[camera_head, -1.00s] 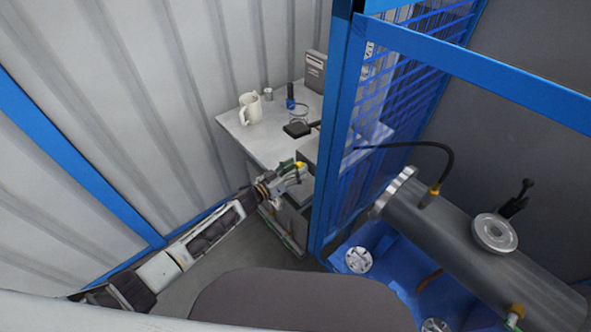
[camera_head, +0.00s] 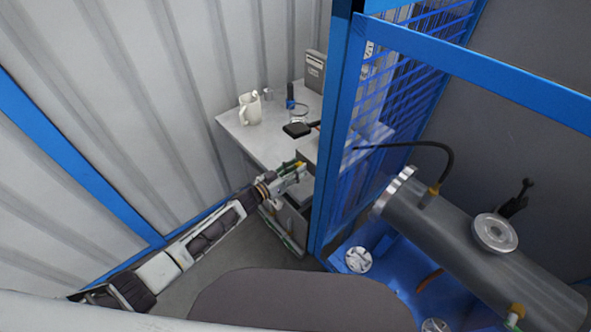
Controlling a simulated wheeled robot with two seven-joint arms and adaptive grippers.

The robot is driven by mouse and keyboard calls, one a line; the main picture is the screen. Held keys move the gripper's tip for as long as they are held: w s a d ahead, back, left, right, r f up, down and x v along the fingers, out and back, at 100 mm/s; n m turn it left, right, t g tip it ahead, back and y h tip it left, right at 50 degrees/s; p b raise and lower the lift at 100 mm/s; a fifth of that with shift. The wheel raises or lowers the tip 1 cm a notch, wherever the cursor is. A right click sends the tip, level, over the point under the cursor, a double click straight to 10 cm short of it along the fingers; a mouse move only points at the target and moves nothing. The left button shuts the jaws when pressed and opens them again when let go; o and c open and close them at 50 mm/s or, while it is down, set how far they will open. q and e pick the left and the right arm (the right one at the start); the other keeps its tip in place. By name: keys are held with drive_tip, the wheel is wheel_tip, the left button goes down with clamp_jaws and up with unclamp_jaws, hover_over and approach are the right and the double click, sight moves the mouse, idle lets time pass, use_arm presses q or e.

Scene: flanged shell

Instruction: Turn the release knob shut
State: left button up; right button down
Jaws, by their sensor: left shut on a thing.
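My left gripper (camera_head: 293,172) reaches in from the left, at the front edge of the desk and left of the blue cage post. It is shut on a small yellow thing, mostly hidden by the fingers; I cannot tell for sure that this is the release knob.
A white desk (camera_head: 243,136) holds a white mug (camera_head: 250,108), a dark flat box (camera_head: 297,130) and a grey binder (camera_head: 315,72). The blue cage post (camera_head: 334,140) and mesh stand right of my gripper. A black hose (camera_head: 420,144) arches to the shell.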

use_arm(q)
drive_tip(key=shift+m, duration=0.6)
drive_tip(key=m, duration=0.2)
drive_tip(key=shift+m, duration=0.3)
drive_tip(key=shift+m+b, duration=0.3)
drive_tip(key=shift+m, duration=0.3)
drive_tip(key=shift+s+m, duration=0.1)
drive_tip(key=shift+m, duration=0.4)
use_arm(e)
drive_tip(key=shift+w+d+f, duration=0.1)
drive_tip(key=shift+d+f, duration=0.1)
drive_tip(key=shift+d, duration=0.3)
drive_tip(key=shift+w+d+f, duration=0.1)
drive_tip(key=shift+d+f, duration=0.1)
drive_tip(key=shift+d, duration=0.25)
drive_tip(key=shift+a, duration=0.1)
use_arm(q)
drive_tip(key=o, duration=1)
drive_tip(key=shift+s, duration=0.1)
drive_tip(key=v, duration=1.1)
drive_tip(key=shift+s+a, duration=0.25)
drive_tip(key=shift+a, duration=0.05)
